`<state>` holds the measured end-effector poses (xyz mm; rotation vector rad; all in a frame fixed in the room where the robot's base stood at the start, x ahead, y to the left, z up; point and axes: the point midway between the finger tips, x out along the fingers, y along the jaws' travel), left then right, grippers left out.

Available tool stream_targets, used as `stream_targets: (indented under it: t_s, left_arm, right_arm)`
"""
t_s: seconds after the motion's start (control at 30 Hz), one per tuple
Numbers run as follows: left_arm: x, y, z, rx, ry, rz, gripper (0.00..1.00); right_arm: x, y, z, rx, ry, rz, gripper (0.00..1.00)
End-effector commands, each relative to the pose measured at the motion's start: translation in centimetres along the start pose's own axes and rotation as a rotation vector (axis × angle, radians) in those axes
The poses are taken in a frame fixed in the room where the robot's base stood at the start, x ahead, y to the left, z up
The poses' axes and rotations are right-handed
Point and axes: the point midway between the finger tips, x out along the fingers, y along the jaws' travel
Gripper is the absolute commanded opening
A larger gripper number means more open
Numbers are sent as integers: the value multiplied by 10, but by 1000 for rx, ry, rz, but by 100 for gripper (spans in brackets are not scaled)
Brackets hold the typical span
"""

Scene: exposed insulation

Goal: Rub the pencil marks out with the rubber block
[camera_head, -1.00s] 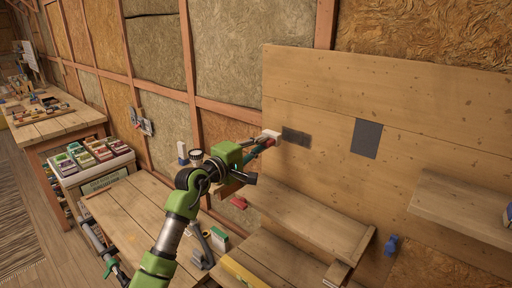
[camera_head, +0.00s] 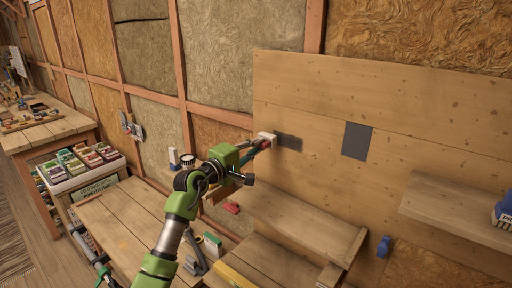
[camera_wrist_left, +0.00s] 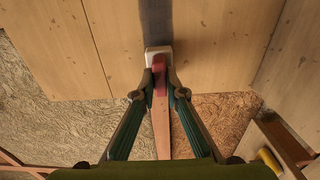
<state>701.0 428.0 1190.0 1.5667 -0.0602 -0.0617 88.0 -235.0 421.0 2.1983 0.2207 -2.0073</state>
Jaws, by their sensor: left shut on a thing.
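The rubber block (camera_head: 266,137) is pale with a red part. It is at the upright wooden board, at the left end of a dark grey pencil patch (camera_head: 289,143). My left gripper (camera_head: 261,146) is shut on the block. In the left wrist view, the block (camera_wrist_left: 159,54) sits between the fingertips (camera_wrist_left: 160,82), and the dark patch (camera_wrist_left: 156,18) runs up from its far edge. The block appears to touch the board. A second dark grey patch (camera_head: 357,141) is further right on the board.
A wooden shelf (camera_head: 293,214) lies below the patches, and another shelf (camera_head: 460,212) juts out at right. A red item (camera_head: 232,208) lies near my arm. A workbench (camera_head: 122,226) and a tray of small boxes (camera_head: 84,164) stand at left.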

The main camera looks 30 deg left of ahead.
Motion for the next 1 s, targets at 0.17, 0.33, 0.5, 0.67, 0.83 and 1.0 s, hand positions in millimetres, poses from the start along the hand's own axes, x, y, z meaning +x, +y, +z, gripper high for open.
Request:
stream_targets:
  t_s: [0.17, 0.33, 0.5, 0.67, 0.83, 1.0]
  left_arm:
    - [4, 1, 0, 1, 0, 2, 0]
    - [7, 0, 0, 0, 0, 1, 0]
    - [11, 0, 0, 1, 0, 1, 0]
    - [14, 1, 0, 1, 0, 2, 0]
    - [17, 0, -1, 1, 1, 1, 0]
    - [18, 1, 1, 0, 0, 1, 0]
  right_arm:
    - [2, 0, -1, 0, 1, 0, 40]
    - [2, 0, -1, 0, 2, 0, 40]
    - [4, 0, -1, 0, 2, 0, 40]
    - [4, 0, -1, 0, 2, 0, 40]
    - [6, 0, -1, 0, 2, 0, 40]
    - [4, 0, -1, 0, 2, 0, 40]
